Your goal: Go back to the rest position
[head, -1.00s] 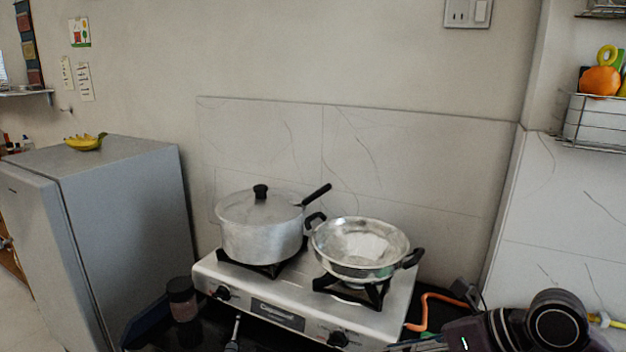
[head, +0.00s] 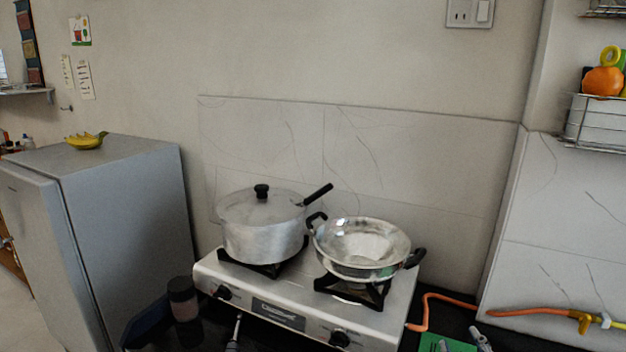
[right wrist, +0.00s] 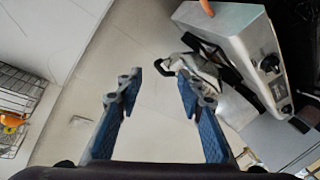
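My right gripper (right wrist: 158,92) is open in the right wrist view, with its two blue-padded fingers spread and nothing between them. In the head view, only small grey parts that look like its fingertips (head: 463,342) show at the bottom edge, right of the stove. The rest of the right arm is out of the picture.
A silver gas stove (head: 285,305) holds a lidded pot (head: 262,230) and a two-handled metal pan (head: 345,262). An orange hose (head: 450,296) runs right of it. A grey fridge (head: 125,210) stands left. A wire basket (head: 597,125) hangs on the right wall.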

